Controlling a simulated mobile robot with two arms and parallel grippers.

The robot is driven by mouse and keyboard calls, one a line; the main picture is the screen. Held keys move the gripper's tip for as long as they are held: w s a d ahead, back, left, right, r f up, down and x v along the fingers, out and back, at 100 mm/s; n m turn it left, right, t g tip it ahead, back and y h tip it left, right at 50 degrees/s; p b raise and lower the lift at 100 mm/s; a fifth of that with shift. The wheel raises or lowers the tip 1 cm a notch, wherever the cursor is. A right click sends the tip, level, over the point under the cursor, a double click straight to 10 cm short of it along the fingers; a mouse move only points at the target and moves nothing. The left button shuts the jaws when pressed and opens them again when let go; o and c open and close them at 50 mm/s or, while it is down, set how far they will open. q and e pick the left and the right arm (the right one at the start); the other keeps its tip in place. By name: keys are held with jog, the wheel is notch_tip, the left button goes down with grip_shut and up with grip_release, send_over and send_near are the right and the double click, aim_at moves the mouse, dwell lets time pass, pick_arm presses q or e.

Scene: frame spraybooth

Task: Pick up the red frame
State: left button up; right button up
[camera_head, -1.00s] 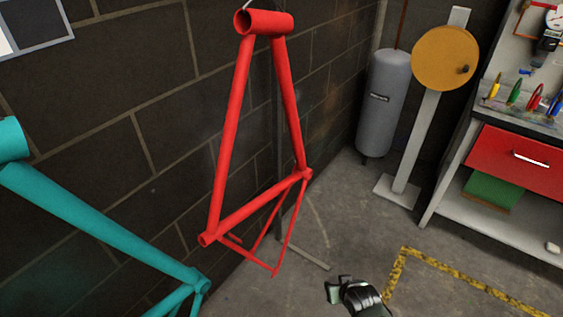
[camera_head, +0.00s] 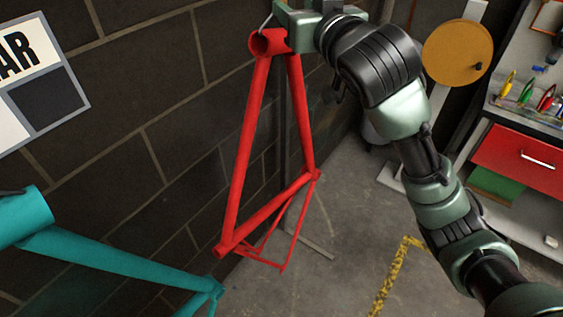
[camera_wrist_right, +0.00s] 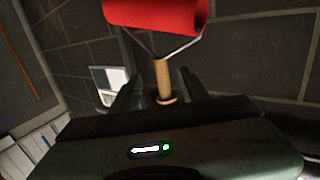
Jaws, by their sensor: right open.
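The red frame (camera_head: 248,150) hangs near the dark block wall in the head view, its short top tube uppermost. A thin wire hook shows at that tube. My right gripper (camera_head: 292,20) is at the top tube and hides part of it. In the right wrist view the red tube (camera_wrist_right: 158,14) lies beyond my open fingers (camera_wrist_right: 158,88). A wire yoke and a tan rod (camera_wrist_right: 163,78) show between the fingers and below the tube. I cannot tell whether the fingers touch anything. My left gripper is not in view.
A turquoise frame (camera_head: 110,262) is at the lower left. A red-drawer workbench (camera_head: 515,158) with small coloured items stands at the right, beside an orange disc (camera_head: 455,52) on a post. Open floor (camera_head: 340,225) with a yellow-black line lies between.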

jog(key=p+x, duration=0.1)
jog(key=x, duration=0.1)
jog(key=r+p+x, duration=0.1)
jog(key=p+x, duration=0.2)
jog(key=x, duration=0.1)
jog(key=shift+w+a+r, duration=0.2)
jog(key=shift+w+r, duration=0.15)
jog(key=shift+w, duration=0.05)
jog(key=shift+w+a+f, duration=0.15)
jog(key=shift+w+a, duration=0.05)
jog(key=shift+w, duration=0.2)
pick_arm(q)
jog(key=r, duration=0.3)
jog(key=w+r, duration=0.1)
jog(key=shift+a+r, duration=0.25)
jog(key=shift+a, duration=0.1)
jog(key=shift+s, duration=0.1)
pick_arm(e)
grip_shut()
